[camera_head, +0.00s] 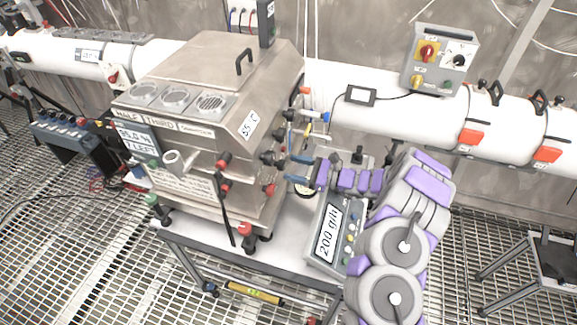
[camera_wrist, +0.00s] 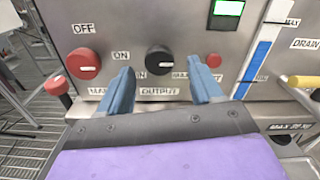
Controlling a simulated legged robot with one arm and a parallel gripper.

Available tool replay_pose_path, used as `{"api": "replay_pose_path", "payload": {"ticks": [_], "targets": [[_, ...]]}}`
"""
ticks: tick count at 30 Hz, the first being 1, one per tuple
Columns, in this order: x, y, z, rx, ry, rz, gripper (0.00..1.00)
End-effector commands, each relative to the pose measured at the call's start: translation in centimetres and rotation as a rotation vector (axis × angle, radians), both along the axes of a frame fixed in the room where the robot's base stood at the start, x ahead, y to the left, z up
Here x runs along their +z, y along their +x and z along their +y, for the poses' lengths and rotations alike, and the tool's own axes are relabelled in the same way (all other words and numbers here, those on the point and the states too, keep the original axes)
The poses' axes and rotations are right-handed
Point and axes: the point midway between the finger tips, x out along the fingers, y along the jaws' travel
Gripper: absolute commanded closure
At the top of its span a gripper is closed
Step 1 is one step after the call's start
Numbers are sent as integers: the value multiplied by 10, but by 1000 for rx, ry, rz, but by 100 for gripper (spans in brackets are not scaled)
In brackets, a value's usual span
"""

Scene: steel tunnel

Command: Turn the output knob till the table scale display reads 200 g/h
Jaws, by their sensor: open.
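The output knob (camera_wrist: 160,60) is a round black knob with a white mark, set on the steel panel above the label OUTPUT in the wrist view. My gripper (camera_wrist: 163,88) is open, with one blue finger on each side below the knob. The fingers look apart from the knob, though the depth gap is hard to judge. In the head view my gripper (camera_head: 292,170) points at the right side of the steel machine (camera_head: 262,100). The table scale display (camera_head: 328,232) reads 200 g/h and stands on the table beside my arm.
A red knob (camera_wrist: 84,64) marked OFF and ON sits left of the output knob. A small red button (camera_wrist: 214,60), a green-lit display (camera_wrist: 227,8) and a blue level gauge (camera_wrist: 255,68) are to the right. A yellow-handled DRAIN valve (camera_wrist: 303,81) sticks out at far right.

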Motion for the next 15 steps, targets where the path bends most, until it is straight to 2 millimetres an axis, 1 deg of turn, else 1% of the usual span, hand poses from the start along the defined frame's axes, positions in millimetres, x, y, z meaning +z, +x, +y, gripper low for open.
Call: {"api": "replay_pose_path", "payload": {"ticks": [1,3,12,15], "targets": [[1,-2,-12,-6,1,0,35],[1,-7,-28,-7,1,0,35],[0,-28,-91,-5,-2,1,35],[0,-34,-109,-5,2,0,35]]}}
